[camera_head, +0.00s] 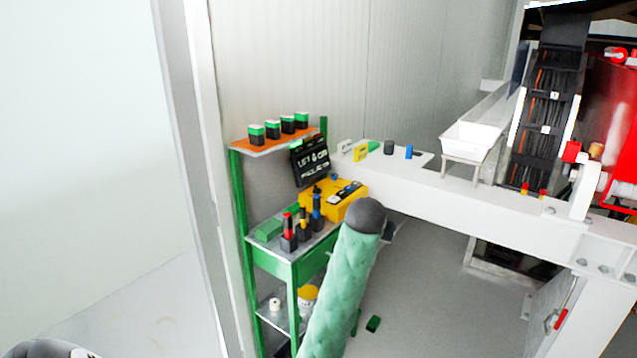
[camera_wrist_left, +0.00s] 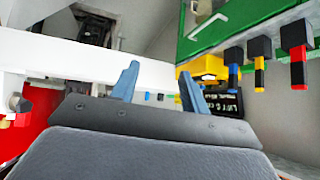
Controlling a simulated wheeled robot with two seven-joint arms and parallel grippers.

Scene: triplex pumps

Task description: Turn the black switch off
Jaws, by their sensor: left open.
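A small black upright piece (camera_head: 389,147) stands on a white plate on the long white beam, among white, yellow, green and blue pieces; it may be the black switch, but its setting is too small to tell. My left gripper (camera_wrist_left: 158,87) is open and empty in the left wrist view, its two blue fingers spread. That view is upside down. Small coloured pieces show far off between and beyond the fingers. In the head view the left fingers do not show; my green padded arm rises from the bottom centre. My right gripper is not in view.
A green shelf rack (camera_head: 240,215) stands left, holding a yellow-black box (camera_head: 343,197), a black lettered sign (camera_head: 310,160) and black pieces with red, yellow and blue tops (camera_head: 303,230). The white beam (camera_head: 480,200) runs right toward red machinery (camera_head: 610,120). The floor between is mostly clear.

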